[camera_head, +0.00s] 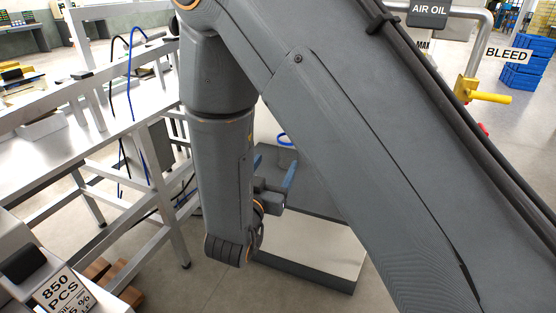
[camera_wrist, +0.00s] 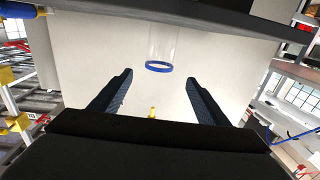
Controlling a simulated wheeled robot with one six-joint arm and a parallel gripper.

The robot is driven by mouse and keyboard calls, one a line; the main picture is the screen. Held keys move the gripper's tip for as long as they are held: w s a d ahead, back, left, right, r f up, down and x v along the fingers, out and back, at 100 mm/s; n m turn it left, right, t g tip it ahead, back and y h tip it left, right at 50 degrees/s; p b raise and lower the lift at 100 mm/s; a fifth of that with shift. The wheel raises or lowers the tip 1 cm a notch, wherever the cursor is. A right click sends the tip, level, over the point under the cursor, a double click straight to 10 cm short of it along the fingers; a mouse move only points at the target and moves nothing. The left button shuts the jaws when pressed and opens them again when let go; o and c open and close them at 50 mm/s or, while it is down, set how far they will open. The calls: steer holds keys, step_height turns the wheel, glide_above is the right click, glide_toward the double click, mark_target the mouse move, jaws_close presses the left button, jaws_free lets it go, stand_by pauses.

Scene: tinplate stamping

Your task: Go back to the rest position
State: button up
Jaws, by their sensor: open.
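My gripper (camera_wrist: 159,78) is open, its two dark blue-black fingers spread apart with nothing between them. In the head view my gripper (camera_head: 274,172) hangs low behind my forearm, partly hidden by it. A clear tube with a blue ring (camera_wrist: 158,68) shows just beyond the fingertips in the wrist view, apart from the fingers. A blue ring (camera_head: 285,140) also shows in the head view behind my gripper, mostly hidden by my arm.
A grey stand (camera_head: 315,192) is close behind my gripper. A metal frame bench (camera_head: 150,190) stands left, with blue hoses. A sign reading 850 PCS (camera_head: 62,292) is at lower left. A yellow valve handle (camera_head: 490,97) and blue crates (camera_head: 526,75) are at right.

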steer(key=shift+s, duration=0.2)
steer(key=shift+w+d, duration=0.15)
steer(key=shift+w, duration=0.2)
steer(key=w+d+g, duration=0.1)
steer(key=w+f+g+y, duration=0.1)
steer(key=d+g+y+p, duration=0.1)
steer(key=shift+w+d+f+g, duration=0.3)
steer(key=shift+w+g, duration=0.1)
steer(key=d+g+y, duration=0.1)
steer(key=s+d+g+y, duration=0.1)
steer(key=s+d+n+g+y, duration=0.1)
steer(key=g, duration=0.1)
steer(key=shift+s+d+f+p, duration=0.1)
steer(key=shift+d+f+p, duration=0.15)
steer(key=shift+f+p, duration=0.15)
steer(key=s+d+r+n+g+p, duration=0.1)
steer(key=s+d+g, duration=0.3)
steer(key=s+d, duration=0.4)
steer(key=s+d+r+n+g, duration=0.1)
steer(key=s+d+g, duration=0.4)
steer(key=s, duration=0.9)
steer(key=d+r, duration=0.1)
steer(key=d, duration=0.2)
steer(key=shift+s+d+r+g+p, duration=0.3)
steer(key=shift+r+p, duration=0.05)
steer(key=shift+r, duration=0.05)
